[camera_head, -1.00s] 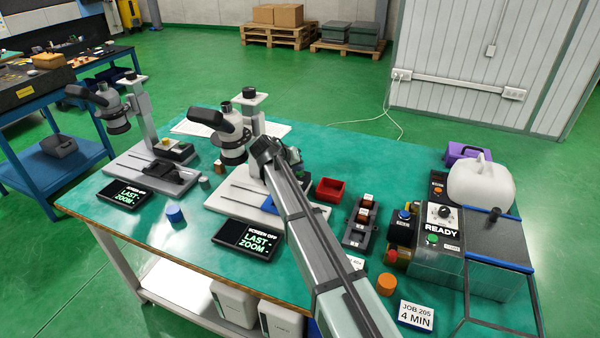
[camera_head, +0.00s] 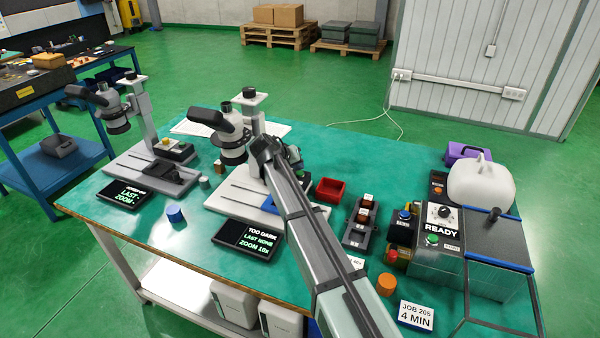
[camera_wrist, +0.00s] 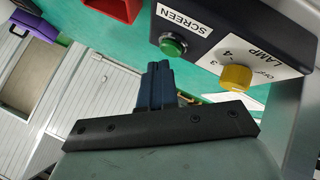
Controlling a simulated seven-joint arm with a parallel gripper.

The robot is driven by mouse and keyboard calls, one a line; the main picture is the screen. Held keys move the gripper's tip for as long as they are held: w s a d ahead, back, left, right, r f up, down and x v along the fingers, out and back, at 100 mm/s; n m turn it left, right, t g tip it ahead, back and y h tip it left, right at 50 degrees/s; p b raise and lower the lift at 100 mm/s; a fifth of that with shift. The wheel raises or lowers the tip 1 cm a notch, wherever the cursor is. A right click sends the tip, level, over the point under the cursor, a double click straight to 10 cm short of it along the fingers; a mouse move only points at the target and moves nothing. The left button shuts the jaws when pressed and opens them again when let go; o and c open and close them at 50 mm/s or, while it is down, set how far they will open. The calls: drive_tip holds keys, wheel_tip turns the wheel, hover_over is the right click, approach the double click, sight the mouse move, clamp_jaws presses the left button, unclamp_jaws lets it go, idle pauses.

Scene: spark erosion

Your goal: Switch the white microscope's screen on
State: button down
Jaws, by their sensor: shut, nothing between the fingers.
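The white microscope (camera_head: 232,148) stands on its pale base (camera_head: 232,202) at mid-table, partly behind my arm. Its display (camera_head: 247,239) is lit and reads "TOO DARK, LAST NONE, ZOOM 10x". In the wrist view, a dark control box bears a green button (camera_wrist: 173,45) labelled SCREEN and a yellow LAMP knob (camera_wrist: 236,78) with a numbered scale. My gripper (camera_wrist: 157,68) is shut and empty, its fingertips close to the green button. I cannot tell whether they touch it. In the head view the fingertips are hidden by my arm.
A grey microscope (camera_head: 115,112) with its own display (camera_head: 120,195) stands at the left. A red bin (camera_head: 329,189), a dark block with buttons (camera_head: 359,225) and the READY machine (camera_head: 440,250) are right of my arm. A blue cylinder (camera_head: 176,214) stands between the displays.

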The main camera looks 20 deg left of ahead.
sight(298, 173)
drive_tip(key=shift+r, duration=0.3)
drive_tip(key=shift+r, duration=0.1)
wheel_tip(298, 173, up, 6)
drive_tip(key=shift+f, duration=0.1)
idle(0.7)
